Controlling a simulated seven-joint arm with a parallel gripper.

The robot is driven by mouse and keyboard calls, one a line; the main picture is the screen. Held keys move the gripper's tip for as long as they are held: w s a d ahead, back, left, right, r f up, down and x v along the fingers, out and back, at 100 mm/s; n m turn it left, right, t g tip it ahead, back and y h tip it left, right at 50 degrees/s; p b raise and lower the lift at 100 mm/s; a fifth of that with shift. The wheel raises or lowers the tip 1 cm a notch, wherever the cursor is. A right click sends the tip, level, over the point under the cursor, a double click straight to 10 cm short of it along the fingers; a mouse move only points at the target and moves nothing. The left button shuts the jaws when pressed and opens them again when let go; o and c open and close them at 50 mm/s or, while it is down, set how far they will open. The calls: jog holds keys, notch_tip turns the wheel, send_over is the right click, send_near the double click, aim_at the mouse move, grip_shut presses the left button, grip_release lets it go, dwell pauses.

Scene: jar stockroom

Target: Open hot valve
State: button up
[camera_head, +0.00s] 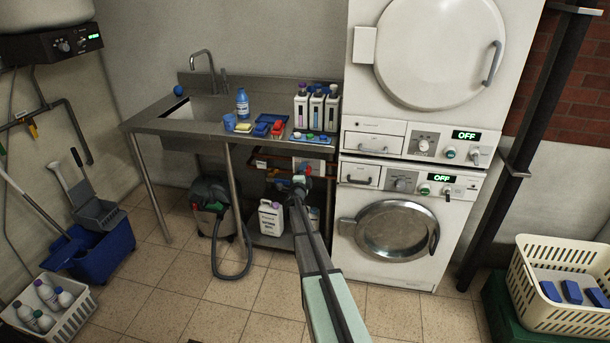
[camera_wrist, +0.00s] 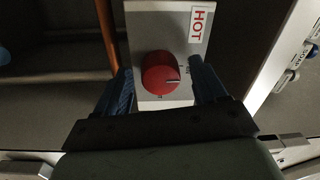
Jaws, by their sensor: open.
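The hot valve is a round red knob (camera_wrist: 161,73) with a pale pointer line, on a light plate (camera_wrist: 150,18) marked HOT. In the wrist view, my gripper (camera_wrist: 165,82) is open. One blue finger is on each side of the knob, with a gap on both sides; I cannot tell whether the fingertips reach as deep as the knob. In the head view, my gripper (camera_head: 301,180) is under the sink counter, in front of the light plate (camera_head: 317,166), and my arm hides part of that area.
A copper pipe (camera_wrist: 106,38) runs just left of the plate. The steel counter (camera_head: 262,148) is above, holding bottles (camera_head: 316,108) and small items. A white jug (camera_head: 270,219) stands below. The stacked machines (camera_head: 360,225) stand close on the right.

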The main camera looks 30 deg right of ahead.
jog(key=shift+a, duration=0.1)
jog(key=v, duration=1.3)
jog(key=shift+s+a, duration=0.2)
jog(key=shift+s, duration=0.1)
jog(key=shift+r, duration=0.1)
